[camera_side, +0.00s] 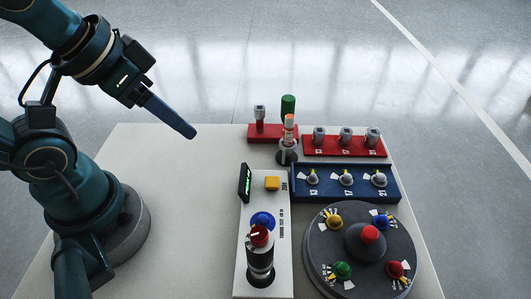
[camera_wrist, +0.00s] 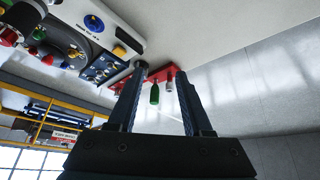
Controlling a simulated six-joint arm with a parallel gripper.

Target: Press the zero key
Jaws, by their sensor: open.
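My gripper (camera_side: 190,133) is in the air to the left of the panel, above the pale table (camera_side: 140,150), well apart from the key. In the wrist view my gripper (camera_wrist: 161,72) has its two fingers apart with nothing held between them.
The table's left part is clear.

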